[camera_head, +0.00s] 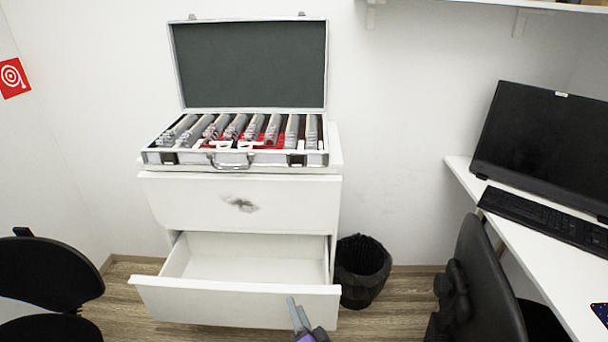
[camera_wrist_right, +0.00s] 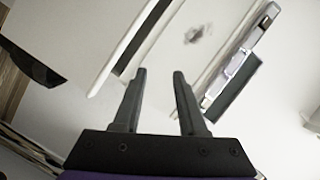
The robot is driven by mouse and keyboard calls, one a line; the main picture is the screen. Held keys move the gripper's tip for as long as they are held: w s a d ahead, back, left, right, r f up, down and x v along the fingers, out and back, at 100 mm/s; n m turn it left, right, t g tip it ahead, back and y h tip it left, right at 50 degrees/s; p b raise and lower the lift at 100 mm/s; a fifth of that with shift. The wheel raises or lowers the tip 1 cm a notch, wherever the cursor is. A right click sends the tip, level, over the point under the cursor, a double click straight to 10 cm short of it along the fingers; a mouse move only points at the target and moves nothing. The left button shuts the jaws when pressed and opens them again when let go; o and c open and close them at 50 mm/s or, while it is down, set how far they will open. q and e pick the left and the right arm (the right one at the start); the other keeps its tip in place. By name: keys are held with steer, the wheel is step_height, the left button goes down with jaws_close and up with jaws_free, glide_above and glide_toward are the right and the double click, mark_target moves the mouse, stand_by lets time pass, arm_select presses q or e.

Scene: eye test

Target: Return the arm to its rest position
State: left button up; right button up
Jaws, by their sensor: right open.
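My right gripper (camera_head: 298,314) shows at the bottom of the head view, in front of the pulled-out lower drawer's front. In the right wrist view the right gripper (camera_wrist_right: 159,75) has its two fingers apart, with nothing between them. Its fingers point towards the white cabinet, which lies tilted in that view. My left gripper is not in view.
A white cabinet (camera_head: 240,203) carries an open case (camera_head: 250,65) of lens rows. Its lower drawer (camera_head: 235,302) is pulled out and looks empty. A black bin (camera_head: 360,270) stands at its right. Chairs (camera_head: 45,275) (camera_head: 478,290) and a desk (camera_head: 560,268) with a monitor (camera_head: 545,145) flank the floor.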

steer(key=s+d+f+n+g+h, duration=0.25)
steer(key=s+d+n+g, duration=0.2)
steer(key=s+d, duration=0.7)
steer(key=s+d+f+n+g+h, duration=0.1)
steer(key=s+d+n+g+h, duration=0.45)
steer(key=s, duration=0.95)
arm_select(q)
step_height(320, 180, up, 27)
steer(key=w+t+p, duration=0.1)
steer(key=p, duration=2.2)
steer(key=shift+p, duration=0.4)
arm_select(e)
step_height(320, 180, up, 27)
steer(key=w+d+m+y, duration=0.1)
steer(key=d+y, duration=0.1)
steer(key=y, duration=0.1)
steer(key=shift+w+r, duration=0.2)
steer(key=shift+w, duration=0.1)
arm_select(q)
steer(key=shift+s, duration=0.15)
arm_select(e)
steer(key=shift+s+d, duration=0.15)
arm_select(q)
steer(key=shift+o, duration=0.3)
